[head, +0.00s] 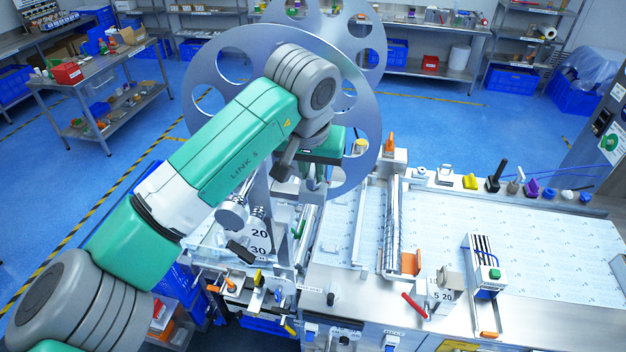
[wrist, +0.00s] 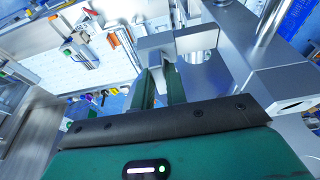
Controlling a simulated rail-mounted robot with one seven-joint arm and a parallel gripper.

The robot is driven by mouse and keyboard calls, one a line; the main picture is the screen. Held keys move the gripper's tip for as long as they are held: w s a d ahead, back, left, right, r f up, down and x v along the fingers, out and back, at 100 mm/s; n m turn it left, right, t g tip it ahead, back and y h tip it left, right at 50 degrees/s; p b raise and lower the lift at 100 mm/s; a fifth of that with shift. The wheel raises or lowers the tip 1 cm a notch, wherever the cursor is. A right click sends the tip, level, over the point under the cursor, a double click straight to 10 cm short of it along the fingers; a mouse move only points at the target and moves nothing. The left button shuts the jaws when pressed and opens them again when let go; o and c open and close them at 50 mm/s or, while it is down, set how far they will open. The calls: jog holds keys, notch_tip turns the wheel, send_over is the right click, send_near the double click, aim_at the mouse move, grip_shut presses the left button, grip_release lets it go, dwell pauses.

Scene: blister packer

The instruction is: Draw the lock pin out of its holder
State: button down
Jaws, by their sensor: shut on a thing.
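My gripper (head: 317,172) is in front of the large metal reel disc, low beside the machine's frame. In the wrist view, its two dark green fingers (wrist: 161,84) are close together, shut on the lock pin. The pin is mostly hidden between the fingers, and I cannot make out its shape or how deep it sits. A pale metal block (wrist: 178,42), apparently the pin's holder, is right at the fingertips. In the head view, my arm and gripper hide the pin and the holder.
The large reel disc (head: 232,85) with round holes stands behind my gripper. A metal plate (wrist: 245,62) with an upright rod is close on the right in the wrist view. The patterned machine deck (head: 540,240) spreads right, with a red-handled lever (head: 414,305) at its front.

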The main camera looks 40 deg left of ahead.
jog(key=shift+r, duration=0.25)
jog(key=shift+r, duration=1.85)
